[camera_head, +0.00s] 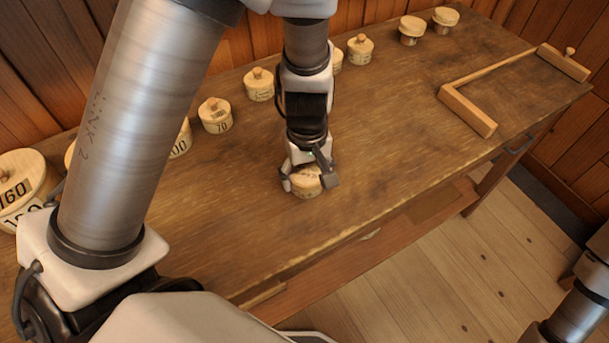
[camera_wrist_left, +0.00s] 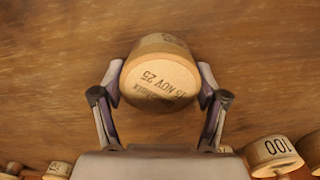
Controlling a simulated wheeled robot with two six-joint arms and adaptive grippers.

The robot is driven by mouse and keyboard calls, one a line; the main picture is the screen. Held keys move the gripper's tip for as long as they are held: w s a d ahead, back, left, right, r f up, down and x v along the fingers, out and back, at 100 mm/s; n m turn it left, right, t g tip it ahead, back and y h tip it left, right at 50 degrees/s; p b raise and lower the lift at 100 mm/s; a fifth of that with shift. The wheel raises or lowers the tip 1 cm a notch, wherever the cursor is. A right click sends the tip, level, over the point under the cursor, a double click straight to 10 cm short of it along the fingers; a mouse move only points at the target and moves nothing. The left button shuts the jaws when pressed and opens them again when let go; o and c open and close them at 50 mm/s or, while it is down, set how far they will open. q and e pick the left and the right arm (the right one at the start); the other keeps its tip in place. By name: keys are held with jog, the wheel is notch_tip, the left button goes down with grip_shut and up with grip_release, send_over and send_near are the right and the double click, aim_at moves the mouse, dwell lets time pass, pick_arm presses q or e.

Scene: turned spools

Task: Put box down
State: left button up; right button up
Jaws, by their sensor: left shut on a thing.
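A small round pale wooden box (camera_head: 306,183) is between the fingers of my left gripper (camera_head: 309,179), low over the middle of the wooden table (camera_head: 400,130). In the left wrist view the box (camera_wrist_left: 158,82) shows a flat round face with dark lettering reading "15 NOV 25", upside down in the picture. A finger of my left gripper (camera_wrist_left: 160,88) presses each side of it. The gripper hides part of the box in the head view, and I cannot tell whether its underside touches the table. My right gripper is out of view.
Several round lidded boxes stand in a row along the back, including one marked 70 (camera_head: 215,116) and a large one marked 160 (camera_head: 22,188). A wooden L-shaped piece (camera_head: 467,110) and a knobbed block (camera_head: 563,62) lie at right. The table around the held box is clear.

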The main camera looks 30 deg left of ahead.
aim_at(307, 173)
pick_arm(q)
jog(key=shift+s+d+r, duration=0.15)
jog(key=shift+s+r, duration=0.05)
jog(key=shift+f, duration=0.2)
jog(key=o, duration=1.3)
jog(key=shift+w, duration=0.1)
jog(key=shift+c, duration=0.2)
jog(key=shift+r, duration=0.25)
notch_tip(307, 173, up, 12)
jog(key=p, duration=0.2)
